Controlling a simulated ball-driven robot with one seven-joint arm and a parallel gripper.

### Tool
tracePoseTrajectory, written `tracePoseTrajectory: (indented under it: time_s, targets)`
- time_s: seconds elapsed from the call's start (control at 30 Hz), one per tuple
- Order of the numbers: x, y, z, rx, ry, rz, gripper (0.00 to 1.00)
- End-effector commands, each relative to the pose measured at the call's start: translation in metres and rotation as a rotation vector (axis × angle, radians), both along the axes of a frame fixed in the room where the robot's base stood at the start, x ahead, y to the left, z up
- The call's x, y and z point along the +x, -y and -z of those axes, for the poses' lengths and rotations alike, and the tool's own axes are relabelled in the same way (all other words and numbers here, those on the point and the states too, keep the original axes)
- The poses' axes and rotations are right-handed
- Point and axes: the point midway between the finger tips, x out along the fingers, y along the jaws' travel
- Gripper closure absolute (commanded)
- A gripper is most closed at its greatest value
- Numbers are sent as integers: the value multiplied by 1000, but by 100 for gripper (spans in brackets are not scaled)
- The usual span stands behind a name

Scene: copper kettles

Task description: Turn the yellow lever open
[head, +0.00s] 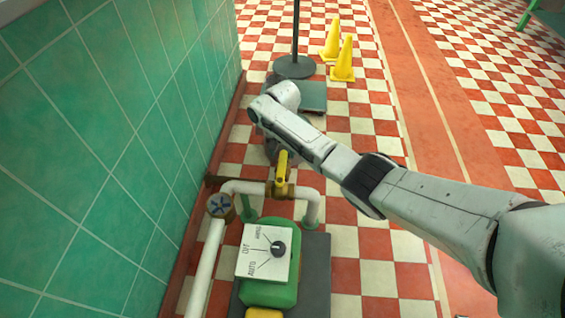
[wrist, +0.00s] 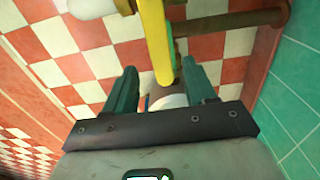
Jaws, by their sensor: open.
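The yellow lever (head: 282,164) sits on a brass-coloured valve body (head: 279,190) in a white pipe. In the head view it points up the picture, crosswise to the pipe. My gripper hangs below the end of my arm, just beyond the lever, and is mostly hidden by the wrist. In the wrist view my gripper (wrist: 160,68) is open, with a green finger on each side. The yellow lever (wrist: 154,40) comes down from the top edge, and its end lies between the fingertips. I see narrow gaps on both sides; contact is hard to judge.
A green tiled wall (head: 110,130) is close on the left. A black post base (head: 295,67) and yellow cones (head: 342,62) stand farther off. Checkered floor is free at right.

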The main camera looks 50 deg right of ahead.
Motion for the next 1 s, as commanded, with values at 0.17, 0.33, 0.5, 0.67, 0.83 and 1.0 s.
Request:
tracePoseTrajectory:
  time_s: [0.17,0.33,0.5,0.67,0.83,1.0]
  targets:
    - [0,0,29,0,0,0,45]
    - [0,0,39,-1,1,0,45]
    - [0,0,40,0,1,-1,45]
    - [0,0,40,0,1,-1,46]
    - [0,0,40,0,1,-1,62]
    - [0,0,40,1,1,-1,78]
